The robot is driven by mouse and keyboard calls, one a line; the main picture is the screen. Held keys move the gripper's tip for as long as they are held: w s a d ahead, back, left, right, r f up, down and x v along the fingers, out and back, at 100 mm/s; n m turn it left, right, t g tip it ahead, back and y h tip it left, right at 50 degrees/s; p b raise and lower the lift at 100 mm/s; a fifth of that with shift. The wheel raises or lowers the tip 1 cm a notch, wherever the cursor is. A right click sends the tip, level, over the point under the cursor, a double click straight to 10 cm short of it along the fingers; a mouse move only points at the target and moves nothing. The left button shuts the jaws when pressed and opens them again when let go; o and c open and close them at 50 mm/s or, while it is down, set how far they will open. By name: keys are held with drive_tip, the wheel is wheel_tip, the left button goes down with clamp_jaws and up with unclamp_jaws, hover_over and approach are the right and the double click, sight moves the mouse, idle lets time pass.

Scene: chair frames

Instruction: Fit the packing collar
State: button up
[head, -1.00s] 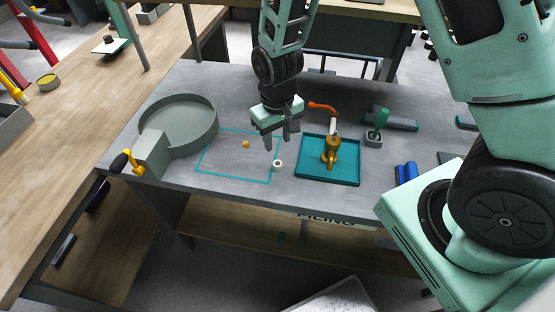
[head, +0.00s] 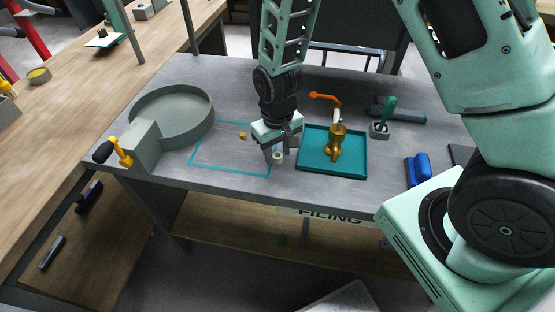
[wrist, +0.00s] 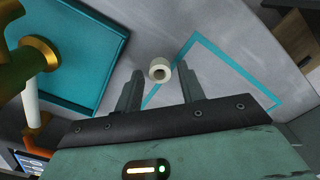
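A small cream ring, which I take as the packing collar (head: 278,157), is by the fingertips of my gripper (head: 275,152), just left of the teal tray. In the wrist view the collar (wrist: 159,71) shows its hole and lies between the two fingertips (wrist: 158,78), with a gap on each side. My gripper is open and points down. A brass valve body (head: 336,143) stands in the teal tray (head: 347,174); part of it (wrist: 40,52) shows at the left of the wrist view. A small brass nut (head: 243,135) lies inside the teal outline.
A round grey basin (head: 172,142) with a yellow-handled block (head: 140,150) stands at the left. An orange lever (head: 325,97) lies behind the tray. A green-handled tool (head: 385,118) and a blue object (head: 418,171) are at the right. The teal outlined area (head: 225,170) is mostly clear.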

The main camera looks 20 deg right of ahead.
drive_tip(key=c, duration=0.8)
drive_tip(key=shift+r, duration=0.15)
wheel_tip(320, 180, up, 6)
drive_tip(key=p, duration=0.5)
